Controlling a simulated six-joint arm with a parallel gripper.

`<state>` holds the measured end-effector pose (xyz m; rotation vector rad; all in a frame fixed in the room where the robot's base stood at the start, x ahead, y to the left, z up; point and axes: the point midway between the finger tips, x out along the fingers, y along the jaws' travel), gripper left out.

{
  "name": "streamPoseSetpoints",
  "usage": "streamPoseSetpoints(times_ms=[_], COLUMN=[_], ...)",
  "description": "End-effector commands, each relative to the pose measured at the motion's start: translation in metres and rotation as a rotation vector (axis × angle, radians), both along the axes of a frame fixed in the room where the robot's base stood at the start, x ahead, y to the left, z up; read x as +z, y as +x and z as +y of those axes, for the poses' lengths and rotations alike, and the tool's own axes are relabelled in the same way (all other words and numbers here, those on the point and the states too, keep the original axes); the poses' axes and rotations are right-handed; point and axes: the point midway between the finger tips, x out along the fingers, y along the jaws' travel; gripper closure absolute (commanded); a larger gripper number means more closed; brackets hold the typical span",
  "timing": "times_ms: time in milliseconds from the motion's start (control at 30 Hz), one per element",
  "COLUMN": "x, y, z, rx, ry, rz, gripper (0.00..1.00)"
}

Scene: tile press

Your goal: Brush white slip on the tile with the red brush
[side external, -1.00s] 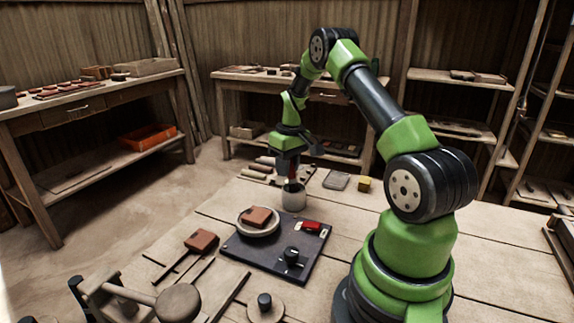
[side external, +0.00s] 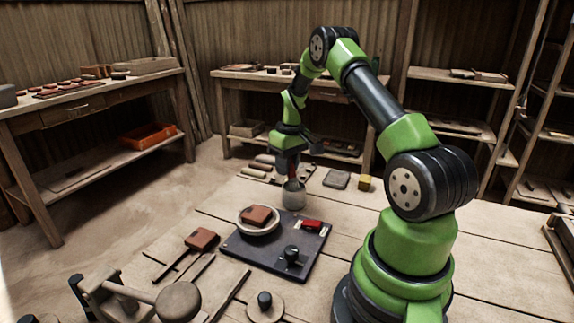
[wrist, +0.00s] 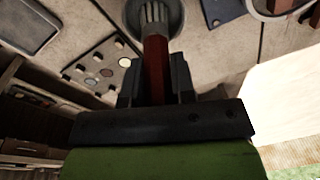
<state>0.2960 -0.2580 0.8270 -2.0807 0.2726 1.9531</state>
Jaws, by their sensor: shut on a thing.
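My gripper (side external: 291,168) is shut on the red brush, pointing down over the pale grey cup (side external: 293,196). In the wrist view the brush's red handle (wrist: 155,68) is between my gripper's fingers (wrist: 154,88), and its pale bristles lie within the outline of the cup (wrist: 175,14). I cannot tell how deep the bristles are or see the slip. The red-brown tile (side external: 256,214) lies on a round pale dish (side external: 262,232) on a dark board (side external: 263,262), in front of the cup and to its left. The tile's top looks plain.
A red block (side external: 311,225) and a black knob (side external: 291,254) are on the board. A grey flat box (side external: 337,179) and a yellow block (side external: 364,183) stand behind, right of the cup. Another tile (side external: 201,238) and tools lie front left. The right tabletop is mostly bare.

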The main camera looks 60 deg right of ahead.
Motion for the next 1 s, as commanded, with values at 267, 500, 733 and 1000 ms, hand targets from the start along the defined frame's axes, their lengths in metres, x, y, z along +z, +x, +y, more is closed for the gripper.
streamPoseSetpoints(times_ms=[267, 500, 733, 1000], x=[0.014, 0.035, 0.054, 0.069], y=[0.0, 0.0, 0.0, 0.0], z=[0.0, 0.0, 0.0, 0.0], rx=[0.002, 0.002, 0.001, 0.001], ry=[0.0, 0.0, -0.001, 0.0], rz=[0.001, 0.001, 0.0, 0.001], gripper=[1.0, 1.0, 1.0, 1.0])
